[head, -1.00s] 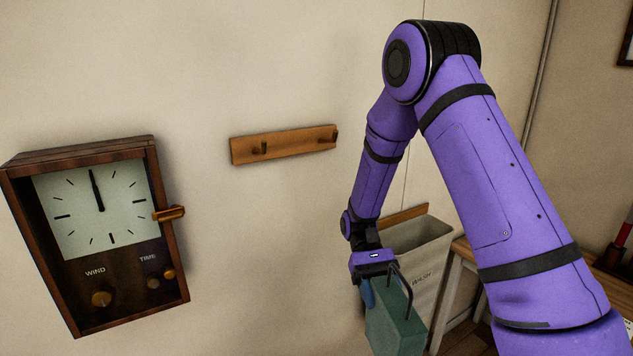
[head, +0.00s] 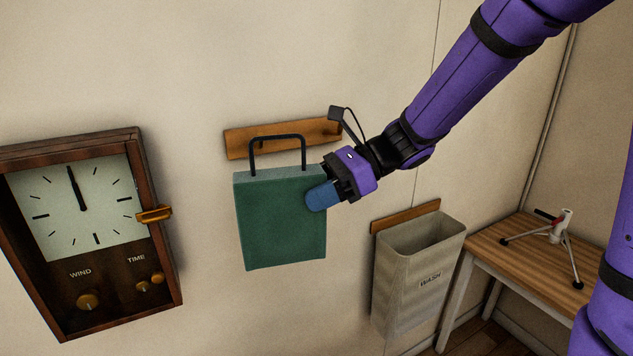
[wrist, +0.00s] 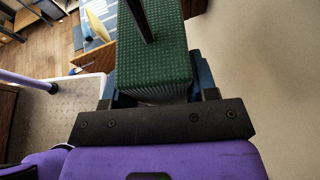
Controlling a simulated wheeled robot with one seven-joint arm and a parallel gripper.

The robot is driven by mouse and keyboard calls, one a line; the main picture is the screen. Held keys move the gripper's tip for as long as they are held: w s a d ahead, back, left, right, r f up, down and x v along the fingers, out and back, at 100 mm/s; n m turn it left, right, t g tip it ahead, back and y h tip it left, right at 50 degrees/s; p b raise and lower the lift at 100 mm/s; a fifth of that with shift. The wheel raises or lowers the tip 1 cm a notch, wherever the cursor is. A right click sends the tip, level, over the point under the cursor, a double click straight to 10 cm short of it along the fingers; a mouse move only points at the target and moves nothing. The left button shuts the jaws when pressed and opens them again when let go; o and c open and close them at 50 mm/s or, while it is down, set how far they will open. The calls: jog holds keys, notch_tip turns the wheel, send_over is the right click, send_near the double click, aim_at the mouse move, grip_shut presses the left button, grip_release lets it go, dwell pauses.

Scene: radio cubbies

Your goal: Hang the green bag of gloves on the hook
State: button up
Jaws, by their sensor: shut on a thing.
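The green bag (head: 281,222) has a black loop handle on top and is upright in the head view. My gripper (head: 322,194) is shut on the bag's right side, one blue fingertip showing on its near face. In the wrist view the bag (wrist: 152,50) sits between my gripper's fingers (wrist: 155,88). The wooden hook rail (head: 238,143) is on the wall behind and above the bag. The handle overlaps the rail's left hook in the picture; I cannot tell whether they touch.
A wall clock cabinet (head: 147,250) with a protruding orange latch hangs to the left. A grey wash bin (head: 405,275) is below right of my gripper. A wooden table (head: 500,252) with a small tripod (head: 560,228) stands at right. The wall between clock and bag is bare.

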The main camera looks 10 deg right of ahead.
jog(key=shift+w+r, duration=0.25)
jog(key=shift+r, duration=0.1)
jog(key=w+a+f, duration=0.3)
jog(key=w+f, duration=0.1)
jog(key=w, duration=0.7)
jog(key=shift+a, duration=0.15)
dwell(1.4)
jog(key=shift+f, duration=0.2)
dwell(0.5)
jog(key=o, duration=1.1)
jog(key=shift+s, duration=0.1)
jog(key=shift+o, duration=0.2)
